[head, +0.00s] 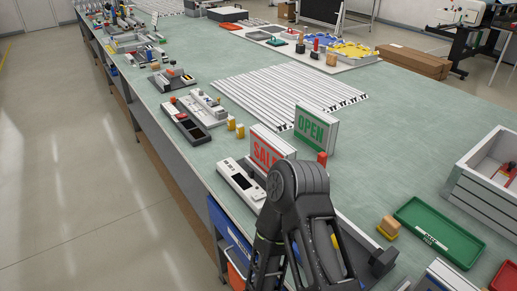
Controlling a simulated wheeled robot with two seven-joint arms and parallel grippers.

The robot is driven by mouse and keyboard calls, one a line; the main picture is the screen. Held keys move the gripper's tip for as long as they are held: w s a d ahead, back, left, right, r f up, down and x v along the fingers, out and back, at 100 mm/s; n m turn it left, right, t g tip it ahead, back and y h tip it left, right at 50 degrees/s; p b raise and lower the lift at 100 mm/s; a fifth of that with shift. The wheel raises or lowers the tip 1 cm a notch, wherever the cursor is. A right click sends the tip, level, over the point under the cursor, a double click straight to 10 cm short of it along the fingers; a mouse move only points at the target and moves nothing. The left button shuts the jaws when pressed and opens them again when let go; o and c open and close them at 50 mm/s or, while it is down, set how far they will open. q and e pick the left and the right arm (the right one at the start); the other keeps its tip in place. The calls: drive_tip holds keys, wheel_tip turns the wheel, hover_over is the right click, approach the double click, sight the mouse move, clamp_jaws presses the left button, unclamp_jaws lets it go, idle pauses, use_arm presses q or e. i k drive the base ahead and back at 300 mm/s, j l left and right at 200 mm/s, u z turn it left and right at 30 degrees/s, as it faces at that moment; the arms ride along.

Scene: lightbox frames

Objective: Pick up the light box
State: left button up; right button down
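A lit sign box reading SALE in red (269,150) stands upright on the green table. Another sign box reading OPEN (315,130), with a green face, stands just behind it to the right. The pictures do not show which one the task means. One of my dark arms rises from the bottom centre, with its bent joint in front of the SALE box's lower right. No other arm shows. Neither sign box is visibly held.
Beside the SALE box lies a grey-white device (241,182). Long white strips (285,92) lie behind the boxes. A green tray (438,230), a small yellow-brown block (389,226) and a grey crate (484,192) are at right. Free table lies right of the OPEN box.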

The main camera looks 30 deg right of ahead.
sight(266, 147)
drive_tip(key=i+j, duration=0.3)
drive_tip(key=i, duration=0.25)
drive_tip(key=i+j, duration=0.3)
drive_tip(key=i, duration=0.2)
drive_tip(key=i+j, duration=0.3)
drive_tip(key=i, duration=0.25)
drive_tip(key=z, duration=3.45)
